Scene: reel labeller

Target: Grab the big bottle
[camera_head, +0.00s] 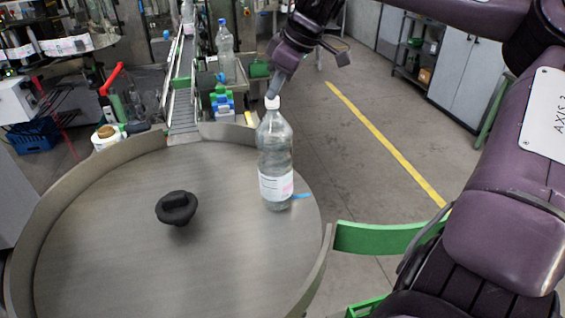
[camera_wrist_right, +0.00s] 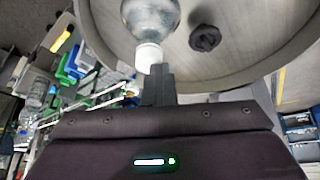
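The big bottle (camera_head: 276,160) is clear plastic with a white cap and a white label. It stands upright at the right side of the round grey table (camera_head: 100,245). My right gripper (camera_head: 274,86) is right above the bottle, with its fingertips at the cap. In the right wrist view the fingers (camera_wrist_right: 160,80) overlap the edge of the white cap of the bottle (camera_wrist_right: 149,22). Whether they are closed around the cap or only touching it, I cannot tell. My left gripper is not in view.
A dark knob-shaped piece (camera_head: 177,208) sits in the middle of the table. A raised metal rim (camera_head: 50,210) surrounds the table. Another bottle (camera_head: 226,52) stands at the back by the conveyor (camera_head: 184,85). A green guard (camera_head: 385,237) is at the right. The table's front is clear.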

